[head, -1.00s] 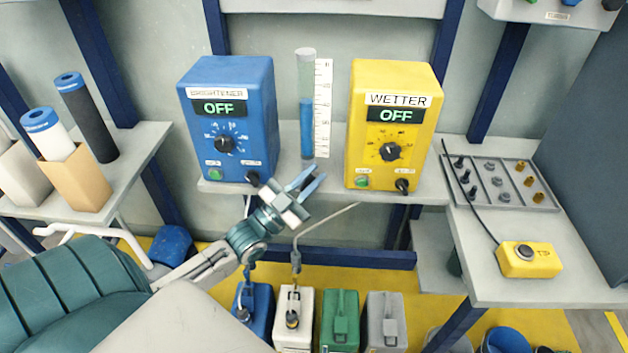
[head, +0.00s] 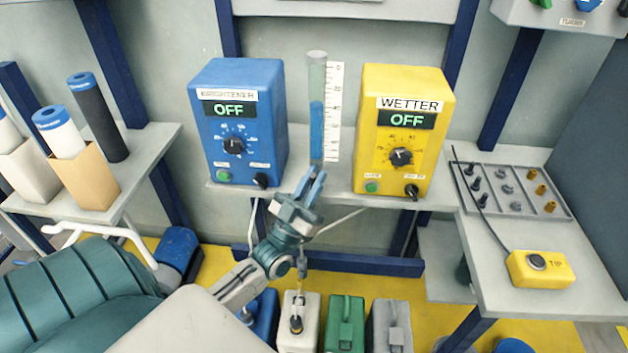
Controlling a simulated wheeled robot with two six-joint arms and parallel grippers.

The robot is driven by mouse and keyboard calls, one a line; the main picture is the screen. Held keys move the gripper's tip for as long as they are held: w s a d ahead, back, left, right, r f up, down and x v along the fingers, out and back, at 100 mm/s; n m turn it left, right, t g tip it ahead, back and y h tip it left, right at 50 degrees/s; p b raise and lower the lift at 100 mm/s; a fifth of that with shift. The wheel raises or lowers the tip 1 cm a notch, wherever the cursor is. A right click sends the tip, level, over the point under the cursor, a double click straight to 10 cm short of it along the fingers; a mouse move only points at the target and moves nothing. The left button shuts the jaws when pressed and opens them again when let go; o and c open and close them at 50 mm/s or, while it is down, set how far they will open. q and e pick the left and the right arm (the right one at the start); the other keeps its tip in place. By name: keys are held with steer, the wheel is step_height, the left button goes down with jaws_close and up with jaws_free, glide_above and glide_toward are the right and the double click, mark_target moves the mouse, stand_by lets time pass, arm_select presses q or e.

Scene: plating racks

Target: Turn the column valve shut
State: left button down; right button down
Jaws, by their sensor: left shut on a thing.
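The column (head: 317,110) is an upright clear tube with blue liquid in it, between the blue and yellow boxes. A white scale strip (head: 334,112) stands along its right side. My left gripper (head: 315,180) is at the foot of the column, its blue fingers pointing up and shut on the column valve. The valve itself is hidden by the fingers, so its angle cannot be told. My right gripper is not in view.
The blue BRIGHTENER box (head: 268,110) and the yellow WETTER box (head: 435,120) flank the column; both displays read OFF. Several jugs, one green (head: 344,325), stand below. A grey tray (head: 515,190) of small parts and a yellow TIP button box (head: 541,268) lie at right.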

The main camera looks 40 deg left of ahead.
arm_select(q)
steer(key=shift+f, duration=0.1)
steer(key=c, duration=1.4)
jaws_free()
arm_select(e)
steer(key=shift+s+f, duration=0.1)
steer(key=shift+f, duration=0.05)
